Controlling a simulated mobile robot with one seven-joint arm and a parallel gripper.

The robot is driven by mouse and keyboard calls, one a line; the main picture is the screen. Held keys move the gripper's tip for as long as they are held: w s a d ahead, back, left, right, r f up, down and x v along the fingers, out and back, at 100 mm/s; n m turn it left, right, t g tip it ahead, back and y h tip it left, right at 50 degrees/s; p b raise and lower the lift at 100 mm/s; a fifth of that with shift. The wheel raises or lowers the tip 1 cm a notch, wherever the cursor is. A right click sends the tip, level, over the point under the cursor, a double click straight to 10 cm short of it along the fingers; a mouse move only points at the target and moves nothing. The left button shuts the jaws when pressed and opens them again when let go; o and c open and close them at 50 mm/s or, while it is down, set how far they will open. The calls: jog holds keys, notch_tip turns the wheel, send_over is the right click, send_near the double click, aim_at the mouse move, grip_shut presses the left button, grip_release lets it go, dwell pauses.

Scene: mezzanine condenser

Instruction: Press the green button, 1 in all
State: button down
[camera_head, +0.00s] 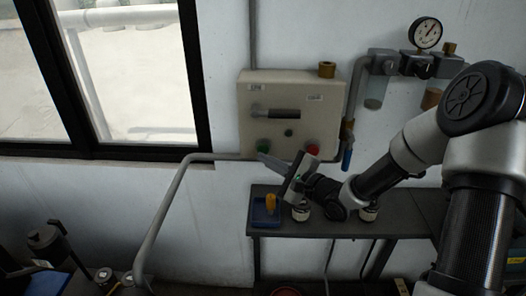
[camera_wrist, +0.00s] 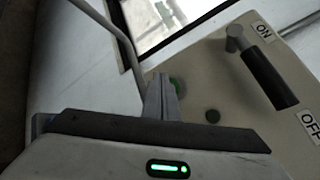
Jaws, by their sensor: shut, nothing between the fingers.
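The green button (camera_head: 263,145) is at the lower left of a beige control box on the wall. In the wrist view the green button (camera_wrist: 177,84) shows partly behind my gripper's fingers. My gripper (camera_head: 262,157) is shut and empty, with its tips just below the green button in the head view. In the wrist view my gripper (camera_wrist: 162,78) points toward the box, its fingertips overlapping the button's left side. I cannot tell whether the tips touch the button.
The box (camera_head: 325,110) also carries a lever handle (camera_head: 283,113), a small dark knob (camera_head: 289,132) and a red button (camera_head: 312,149). A grey pipe (camera_head: 172,200) runs left of it. Below stands a dark shelf (camera_head: 345,226) with a blue tray (camera_head: 258,217). A gauge (camera_head: 426,33) hangs upper right.

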jog(key=shift+w+p, duration=0.35)
jog(key=shift+w, duration=0.1)
jog(key=shift+w, duration=0.55)
dwell(0.7)
jog(key=shift+s+p, duration=0.1)
jog(key=shift+p, duration=0.2)
jog(key=shift+s+p, duration=0.3)
jog(key=shift+s, duration=0.6)
jog(key=shift+s+p, duration=0.65)
jog(key=shift+s, duration=1.85)
